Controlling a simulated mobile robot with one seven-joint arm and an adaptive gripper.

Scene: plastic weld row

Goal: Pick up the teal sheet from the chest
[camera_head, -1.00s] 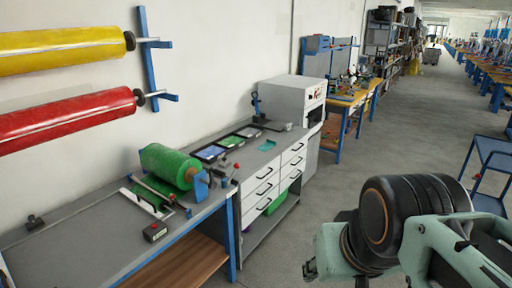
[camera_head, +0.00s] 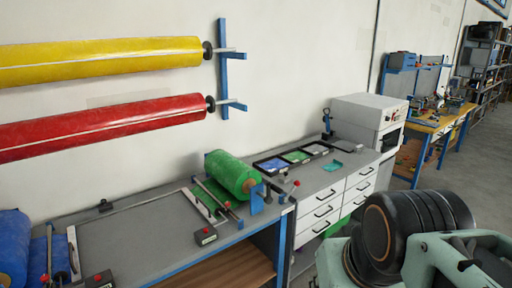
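The teal sheet (camera_head: 331,166) is a small flat piece. It lies on the grey top of the chest (camera_head: 325,207), which has white drawers with dark handles, right of the long workbench. Several dark-framed trays with blue, green and grey contents lie behind it, toward the wall. My arm, pale green with black joints, fills the lower right of the head view, well short of the chest. My gripper is not in view.
A green roll (camera_head: 229,174) sits on the workbench (camera_head: 130,248) left of the chest. Yellow (camera_head: 100,60) and red (camera_head: 100,126) rolls hang on the wall. A white box-shaped machine (camera_head: 369,117) stands beyond the chest. Grey floor is open at the right.

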